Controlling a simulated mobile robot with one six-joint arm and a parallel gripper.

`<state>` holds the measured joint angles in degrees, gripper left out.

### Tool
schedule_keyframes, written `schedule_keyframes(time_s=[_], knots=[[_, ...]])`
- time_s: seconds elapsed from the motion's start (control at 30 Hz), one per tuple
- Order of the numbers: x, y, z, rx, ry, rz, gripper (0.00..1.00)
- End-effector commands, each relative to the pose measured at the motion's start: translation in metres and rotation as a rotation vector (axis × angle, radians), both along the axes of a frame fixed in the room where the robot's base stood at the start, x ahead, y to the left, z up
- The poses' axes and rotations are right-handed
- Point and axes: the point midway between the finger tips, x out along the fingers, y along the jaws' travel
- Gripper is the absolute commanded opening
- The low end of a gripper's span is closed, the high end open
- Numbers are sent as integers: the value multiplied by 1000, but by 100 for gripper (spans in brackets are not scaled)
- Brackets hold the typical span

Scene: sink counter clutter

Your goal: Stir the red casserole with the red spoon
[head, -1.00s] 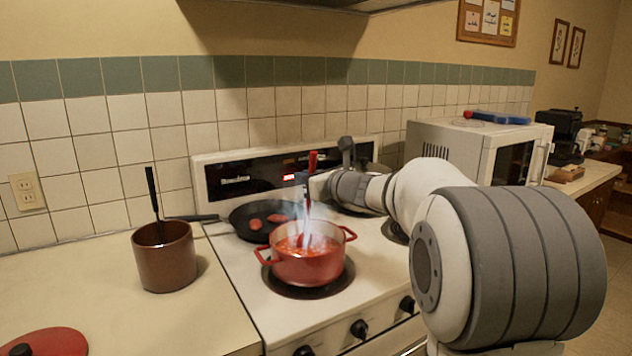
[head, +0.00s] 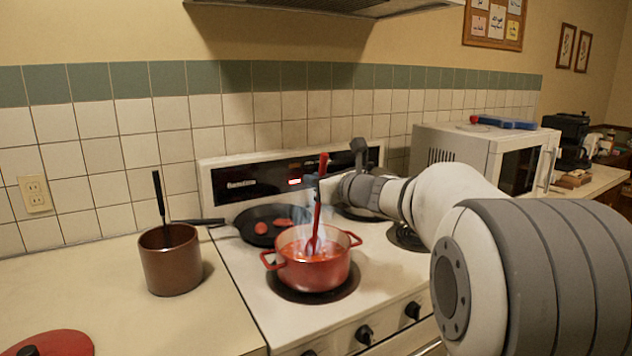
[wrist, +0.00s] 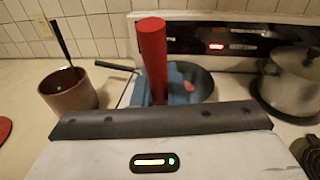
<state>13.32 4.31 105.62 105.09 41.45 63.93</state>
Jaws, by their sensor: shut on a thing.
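The red casserole (head: 313,272) stands on the front burner of the white stove, with red steaming contents and a handle on each side. The red spoon (head: 317,215) stands nearly upright, its lower end in the contents. My gripper (head: 312,182) is shut on the spoon's upper handle, above the pot. In the wrist view the red handle (wrist: 152,55) rises from between the blue fingertips (wrist: 172,88). The casserole is hidden there behind my gripper's body.
A black pan (head: 262,226) with red pieces sits on the burner behind the casserole. A brown pot (head: 170,262) with a black-handled utensil stands on the left counter. A red lid (head: 55,343) lies at front left. A steel pot (wrist: 290,84) is at back right.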

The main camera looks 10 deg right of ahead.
Motion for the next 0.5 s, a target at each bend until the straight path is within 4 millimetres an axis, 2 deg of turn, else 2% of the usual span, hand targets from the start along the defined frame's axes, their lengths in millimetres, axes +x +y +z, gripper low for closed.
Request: schedule_keyframes(time_s=[0.03,0.5], knots=[[-1,0,8,0,-1,0,0],[-8,-3,45,0,-1,0,0]])
